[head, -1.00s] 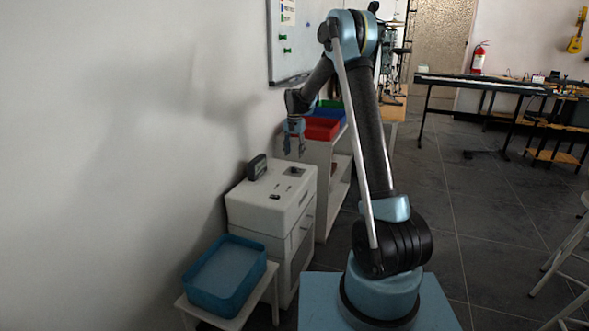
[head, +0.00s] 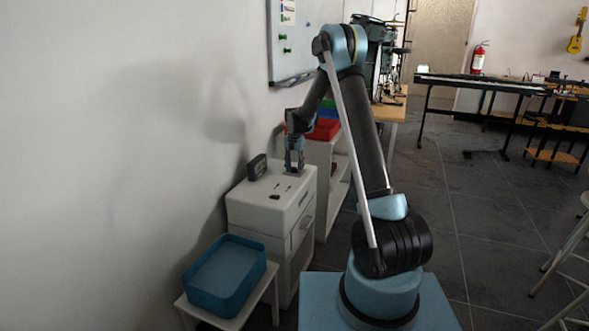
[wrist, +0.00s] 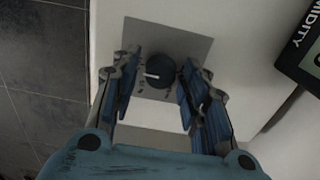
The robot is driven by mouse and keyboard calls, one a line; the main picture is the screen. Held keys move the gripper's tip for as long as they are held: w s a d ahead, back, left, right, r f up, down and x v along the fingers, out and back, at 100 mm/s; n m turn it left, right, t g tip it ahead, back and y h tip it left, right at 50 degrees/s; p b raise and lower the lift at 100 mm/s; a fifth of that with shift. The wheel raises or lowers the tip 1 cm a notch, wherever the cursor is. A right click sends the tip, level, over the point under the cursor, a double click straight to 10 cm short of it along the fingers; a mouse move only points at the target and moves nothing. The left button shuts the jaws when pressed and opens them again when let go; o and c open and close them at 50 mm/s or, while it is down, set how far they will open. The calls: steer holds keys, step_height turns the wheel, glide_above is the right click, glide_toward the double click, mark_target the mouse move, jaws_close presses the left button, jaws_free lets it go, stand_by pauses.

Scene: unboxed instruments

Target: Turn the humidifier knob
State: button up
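The humidifier knob (wrist: 160,71) is a round dark knob with a white pointer mark, set on a grey plate (wrist: 190,45) in the wrist view. The pointer points left. My gripper (wrist: 158,85) is open, with one blue-padded finger on each side of the knob and a visible gap on both sides. In the head view my gripper (head: 293,172) points down over the top of the white humidifier cabinet (head: 245,210). The knob is hidden behind the fingers in that view.
A dark display marked HUMIDITY (wrist: 308,45) stands to the right of the knob; it also shows on the cabinet (head: 257,167). A blue tray (head: 262,262) sits on a low white stand in front. A shelf with coloured bins (head: 325,130) is behind.

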steer(key=c, duration=0.6)
steer(key=shift+n, duration=0.4)
steer(key=n, duration=0.5)
steer(key=shift+n, duration=0.3)
steer(key=n, duration=0.5)
steer(key=shift+n, duration=0.3)
steer(key=o, duration=1)
